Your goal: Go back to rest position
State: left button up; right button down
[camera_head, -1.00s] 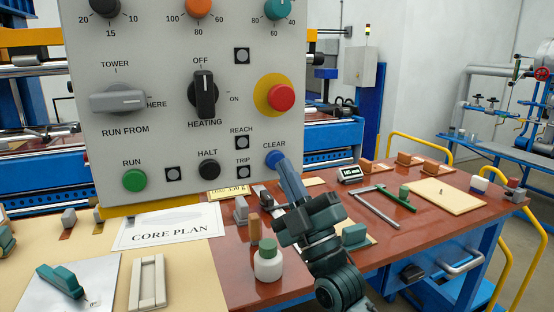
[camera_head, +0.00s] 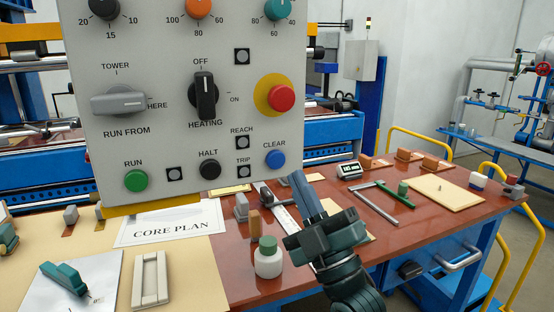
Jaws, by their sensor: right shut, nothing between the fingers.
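My right gripper (camera_head: 300,178) is shut and empty. Its fingertips point up, to the lower right of the blue CLEAR button (camera_head: 275,159) and apart from it in the picture. My right arm comes in from the bottom, over the red-brown bench. The grey control panel (camera_head: 222,110) stands upright in front of me, with a green RUN button (camera_head: 135,181), a black HALT button (camera_head: 210,169) and a red button on a yellow disc (camera_head: 281,97). My left gripper is not in view.
The bench (camera_head: 410,222) holds a white bottle with a green cap (camera_head: 267,258), a green-and-grey frame tool (camera_head: 388,200), a small meter (camera_head: 350,170) and a cream board (camera_head: 444,193). The CORE PLAN sheet (camera_head: 170,224) lies at left. Yellow rails (camera_head: 510,235) stand at right.

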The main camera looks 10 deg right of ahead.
notch_tip(320, 180, down, 14)
jog(key=m+g+h, duration=0.3)
jog(key=m+g, duration=0.1)
jog(key=m, duration=0.1)
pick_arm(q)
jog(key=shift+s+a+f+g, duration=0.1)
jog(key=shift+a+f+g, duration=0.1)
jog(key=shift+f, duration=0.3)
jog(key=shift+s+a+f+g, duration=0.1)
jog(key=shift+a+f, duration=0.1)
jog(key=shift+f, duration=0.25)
pick_arm(e)
jog(key=s+f+m+g+h, duration=0.1)
jog(key=s+f+m+g, duration=0.2)
jog(key=f, duration=0.6)
jog(key=s+d+f+m+g+h, duration=0.1)
jog(key=s+f+m+g, duration=0.2)
jog(key=s+f, duration=0.5)
jog(key=s+f+m+g+h, duration=0.2)
jog(key=s+f+g, duration=0.2)
jog(key=f, duration=0.8)
jog(key=shift+s+d+m, duration=0.35)
jog(key=shift+s+m, duration=0.05)
jog(key=shift+s, duration=0.85)
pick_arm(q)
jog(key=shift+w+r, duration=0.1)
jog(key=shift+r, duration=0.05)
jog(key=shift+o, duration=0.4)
pick_arm(e)
jog(key=shift+w, duration=0.1)
